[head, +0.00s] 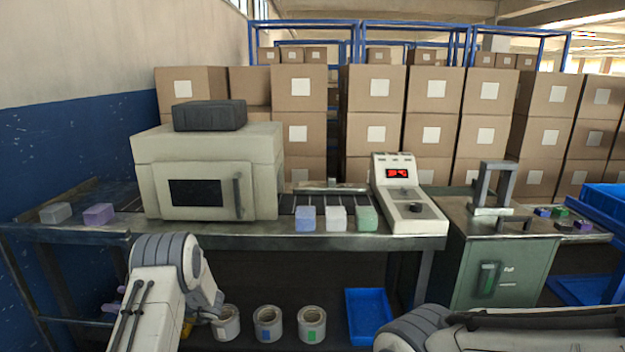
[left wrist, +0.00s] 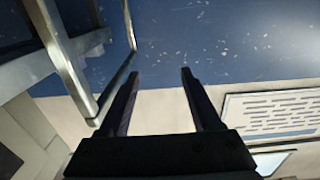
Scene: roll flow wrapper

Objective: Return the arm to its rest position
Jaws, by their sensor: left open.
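My left arm (head: 160,290) comes in at the lower left of the head view, bent in front of the table's front edge. Its fingers cannot be made out clearly there. In the left wrist view my left gripper (left wrist: 158,75) is open, its two dark fingers apart with nothing between them. Beyond them are a blue and pale wall and metal frame bars. My right arm (head: 500,330) lies low across the bottom right of the head view. Its gripper does not show.
The workbench (head: 270,242) carries a cream wrapping machine (head: 208,175), a control box (head: 408,195) and several coloured blocks (head: 335,218). Below are rolls (head: 268,323) and a blue bin (head: 368,315). A green cabinet (head: 490,270) stands right. Stacked cartons (head: 430,95) fill the back.

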